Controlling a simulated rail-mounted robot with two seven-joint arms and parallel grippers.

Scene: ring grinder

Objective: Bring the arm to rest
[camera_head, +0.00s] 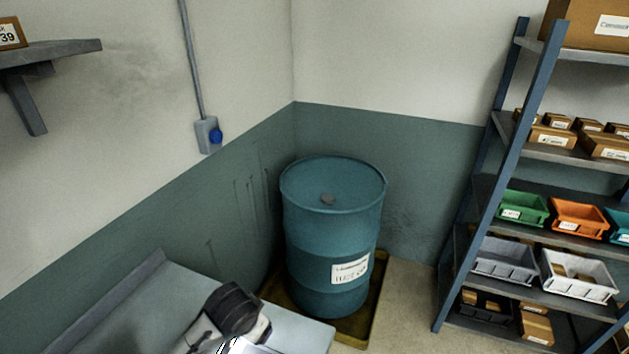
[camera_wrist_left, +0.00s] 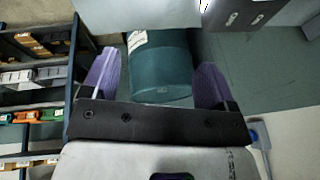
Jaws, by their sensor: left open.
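My left gripper (camera_wrist_left: 155,66) shows in the left wrist view with its two purple fingers wide apart. No object is held between them. The blue-green drum appears beyond the fingers in that view, apart from them. In the head view, a dark and pale piece at the bottom edge, over the grey bench, looks like part of my arm; the fingers cannot be made out there. My right gripper is in neither view.
The drum (camera_head: 332,240) stands upright in a yellowish tray (camera_head: 375,300) in the corner. A grey bench (camera_head: 300,335) lies at the lower left. A rack (camera_head: 470,215) with bins and boxes stands right. A wall shelf (camera_head: 60,52) juts out upper left. Floor between drum and rack is clear.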

